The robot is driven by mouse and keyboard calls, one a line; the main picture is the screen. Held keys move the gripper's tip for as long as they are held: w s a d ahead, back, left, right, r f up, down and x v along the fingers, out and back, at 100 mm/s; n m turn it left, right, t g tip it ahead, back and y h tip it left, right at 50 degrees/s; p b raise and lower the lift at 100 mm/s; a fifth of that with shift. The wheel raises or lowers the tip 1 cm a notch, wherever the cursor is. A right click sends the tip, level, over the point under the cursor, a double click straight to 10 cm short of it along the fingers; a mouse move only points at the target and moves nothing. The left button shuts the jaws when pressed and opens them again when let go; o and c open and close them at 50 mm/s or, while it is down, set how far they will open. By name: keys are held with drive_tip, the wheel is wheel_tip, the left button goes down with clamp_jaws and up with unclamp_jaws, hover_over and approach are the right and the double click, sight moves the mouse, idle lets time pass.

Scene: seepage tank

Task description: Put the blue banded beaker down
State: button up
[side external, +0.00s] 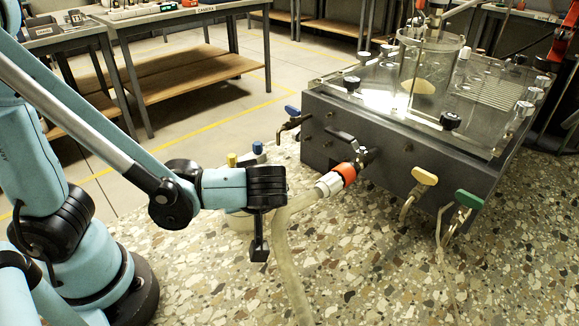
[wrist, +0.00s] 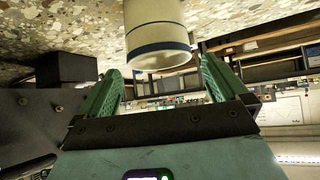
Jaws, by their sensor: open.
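The blue banded beaker (wrist: 157,22) is pale cream with a dark blue band near its rim. In the wrist view it is at the top centre, ahead of and between the green fingers of my gripper (wrist: 161,72). The fingers are apart, with a visible gap on both sides of the beaker. Its far end is cut off by the frame. In the side external view the beaker (side external: 238,222) is mostly hidden behind my wrist, low over or on the speckled top. My gripper (side external: 260,248) hangs in front of it there.
The dark seepage tank (side external: 400,150) with clear glass parts stands to the right. A hose (side external: 283,262) with an orange fitting (side external: 345,173) runs down close beside my gripper. Blue and yellow handles (side external: 232,160) show behind it. The speckled top (side external: 375,275) is clear toward the front right.

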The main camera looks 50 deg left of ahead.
drive_tip(key=shift+x, duration=2.65)
drive_tip(key=shift+w+r, duration=0.1)
drive_tip(key=shift+c, duration=0.5)
drive_tip(key=c, duration=1)
drive_tip(key=shift+r, duration=0.1)
